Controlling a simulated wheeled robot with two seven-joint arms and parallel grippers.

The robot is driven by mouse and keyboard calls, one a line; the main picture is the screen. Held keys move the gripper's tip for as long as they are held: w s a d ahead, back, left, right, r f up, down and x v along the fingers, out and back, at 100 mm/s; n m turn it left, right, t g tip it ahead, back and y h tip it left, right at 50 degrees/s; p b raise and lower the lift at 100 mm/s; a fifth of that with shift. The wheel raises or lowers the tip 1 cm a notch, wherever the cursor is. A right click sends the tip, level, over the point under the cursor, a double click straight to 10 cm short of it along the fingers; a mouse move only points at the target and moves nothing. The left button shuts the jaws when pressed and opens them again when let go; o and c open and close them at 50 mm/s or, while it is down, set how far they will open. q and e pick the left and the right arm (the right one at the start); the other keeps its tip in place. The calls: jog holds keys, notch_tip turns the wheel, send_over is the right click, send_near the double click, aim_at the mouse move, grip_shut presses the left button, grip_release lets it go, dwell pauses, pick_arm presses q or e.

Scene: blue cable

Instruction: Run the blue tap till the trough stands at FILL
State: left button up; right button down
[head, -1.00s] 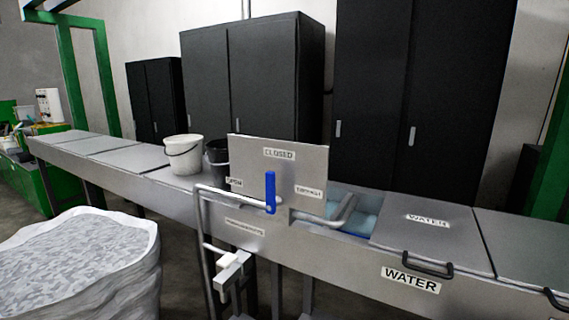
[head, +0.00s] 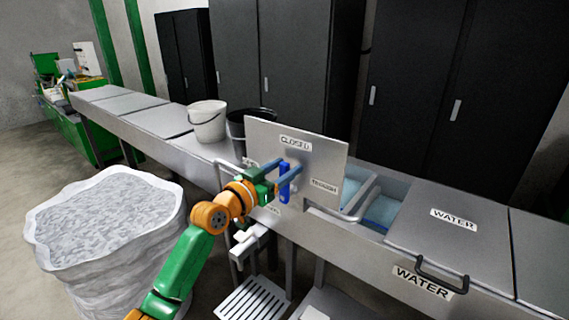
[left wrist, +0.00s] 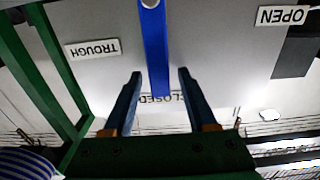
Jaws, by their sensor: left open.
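The blue tap handle (head: 284,182) is on the upright grey panel (head: 325,160), which carries a CLOSED label at its top and a trough label at its right. My left gripper (head: 279,180) is at the handle, its jaws open. In the left wrist view the gripper (left wrist: 155,75) has one finger on each side of the blue handle (left wrist: 155,45), with a gap on both sides. The handle's end lies by the CLOSED label. The trough (head: 382,212) holds bluish water right of the panel, under a bent pipe. No FILL mark can be made out. My right gripper is not in view.
A white bucket (head: 208,122) and a black bucket (head: 236,132) stand on the bench behind the panel. A large white sack (head: 105,225) stands at the left. A WATER-labelled lid (head: 450,228) lies right of the opening. Dark cabinets line the wall.

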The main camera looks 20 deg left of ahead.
pick_arm(q)
jog(key=shift+w+d, duration=0.1)
jog(key=shift+w, duration=0.1)
jog(key=shift+s, duration=0.15)
grip_shut()
dwell(1.2)
